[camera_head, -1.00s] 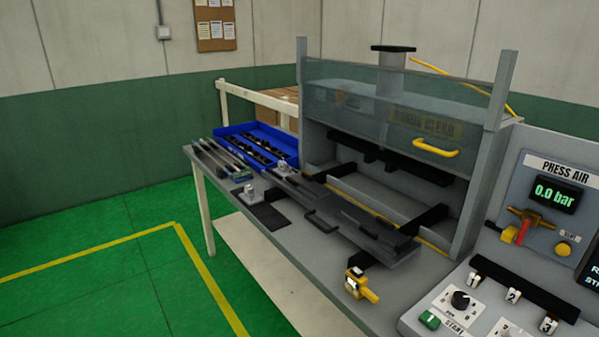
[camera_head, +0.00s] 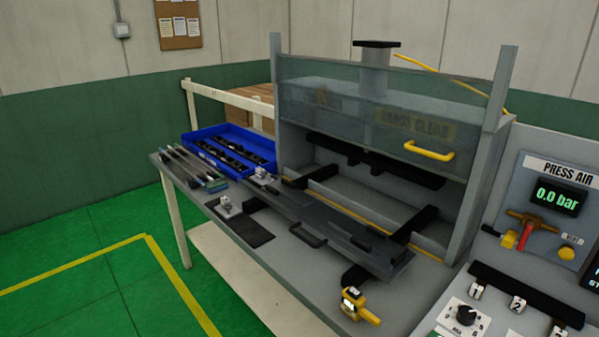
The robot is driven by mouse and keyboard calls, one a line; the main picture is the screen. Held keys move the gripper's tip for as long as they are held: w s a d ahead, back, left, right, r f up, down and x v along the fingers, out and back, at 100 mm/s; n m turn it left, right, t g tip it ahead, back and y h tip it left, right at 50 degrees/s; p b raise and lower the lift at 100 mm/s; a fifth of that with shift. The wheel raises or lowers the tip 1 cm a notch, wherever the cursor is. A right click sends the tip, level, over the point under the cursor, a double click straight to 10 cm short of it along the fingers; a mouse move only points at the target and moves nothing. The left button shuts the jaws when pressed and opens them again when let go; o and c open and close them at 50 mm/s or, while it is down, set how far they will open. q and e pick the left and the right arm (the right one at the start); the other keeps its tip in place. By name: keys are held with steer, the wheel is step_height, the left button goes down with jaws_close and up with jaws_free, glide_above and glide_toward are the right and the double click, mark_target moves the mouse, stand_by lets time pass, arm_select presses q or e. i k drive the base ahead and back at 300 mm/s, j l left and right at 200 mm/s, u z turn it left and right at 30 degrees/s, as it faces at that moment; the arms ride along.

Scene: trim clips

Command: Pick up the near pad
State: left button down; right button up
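A small pale block on a grey base (camera_head: 228,207) sits on the bench at the front left. A similar small pale block (camera_head: 262,176) sits farther back, by the end of the long dark tray. A flat dark rectangular mat (camera_head: 250,232) lies at the bench's front edge, just right of the nearer block. I cannot tell for certain which of these is the near pad. Neither of my grippers shows in the head view, so nothing is seen held.
A long dark tray (camera_head: 345,238) with a handle lies before the press (camera_head: 465,200), whose clear guard has a yellow handle (camera_head: 428,151). A blue bin (camera_head: 205,140) of dark parts stands at back left. A yellow hand tool (camera_head: 357,306) lies at the front edge.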

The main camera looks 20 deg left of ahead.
mark_target(260, 176)
steer(key=i+j+z, duration=0.2)
steer(key=j, duration=0.4)
steer(key=i+j+z, duration=0.15)
steer(key=j, duration=0.45)
steer(key=j+z, duration=0.2)
steer(key=j, duration=0.4)
steer(key=i+j+z, duration=0.15)
steer(key=j, duration=0.5)
